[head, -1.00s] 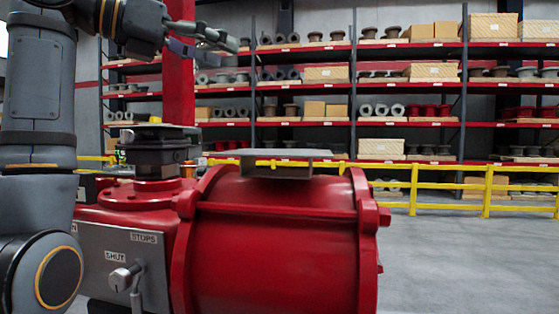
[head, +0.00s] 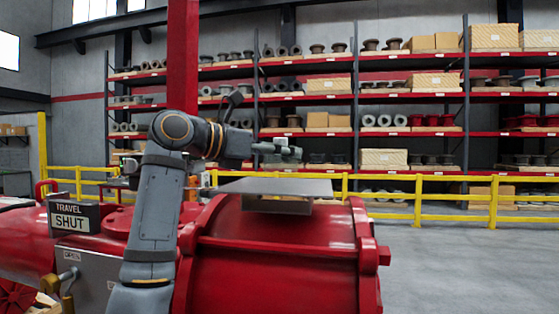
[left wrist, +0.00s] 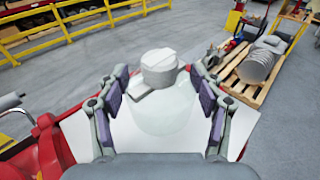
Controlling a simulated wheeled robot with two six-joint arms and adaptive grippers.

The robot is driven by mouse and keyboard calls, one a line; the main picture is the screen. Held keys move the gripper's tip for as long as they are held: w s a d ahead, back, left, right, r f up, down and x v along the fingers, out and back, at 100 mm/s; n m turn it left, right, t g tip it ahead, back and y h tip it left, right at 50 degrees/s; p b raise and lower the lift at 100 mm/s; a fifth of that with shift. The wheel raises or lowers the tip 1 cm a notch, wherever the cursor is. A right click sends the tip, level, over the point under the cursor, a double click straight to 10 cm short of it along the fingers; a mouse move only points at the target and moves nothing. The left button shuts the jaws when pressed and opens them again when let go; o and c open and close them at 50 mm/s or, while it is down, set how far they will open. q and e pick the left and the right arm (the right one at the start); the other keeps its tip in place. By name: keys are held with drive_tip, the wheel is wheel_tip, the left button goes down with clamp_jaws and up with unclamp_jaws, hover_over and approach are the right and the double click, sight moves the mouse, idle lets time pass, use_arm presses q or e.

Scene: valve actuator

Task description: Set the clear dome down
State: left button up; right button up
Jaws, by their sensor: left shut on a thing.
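My left gripper (head: 286,151) is over the flat grey plate (head: 318,187) on top of the red actuator cylinder (head: 290,265) in the head view. In the left wrist view, its two fingers (left wrist: 158,85) stand on either side of the clear dome (left wrist: 168,118), shut on it. The dome is rounded and see-through, and a pale round knob (left wrist: 158,66) shows at its far end. The pale plate (left wrist: 235,125) lies behind the dome; I cannot tell whether they touch. The dome cannot be made out in the head view. My right gripper is not in view.
A black box marked TRAVEL SHUT (head: 72,217) stands at the left of the red housing. Yellow railings (head: 455,197) and loaded shelves (head: 355,110) are behind. A wooden pallet (left wrist: 262,75) with a grey ribbed part lies on the floor. Open floor is at the right.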

use_arm(q)
drive_tip(key=shift+f, duration=0.8)
drive_tip(key=shift+w+a+f, duration=0.1)
drive_tip(key=shift+a+f, duration=0.05)
drive_tip(key=shift+f, duration=0.2)
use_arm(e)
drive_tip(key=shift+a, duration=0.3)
use_arm(q)
drive_tip(key=shift+f, duration=0.15)
drive_tip(key=o, duration=1.1)
drive_tip(key=shift+o, duration=0.2)
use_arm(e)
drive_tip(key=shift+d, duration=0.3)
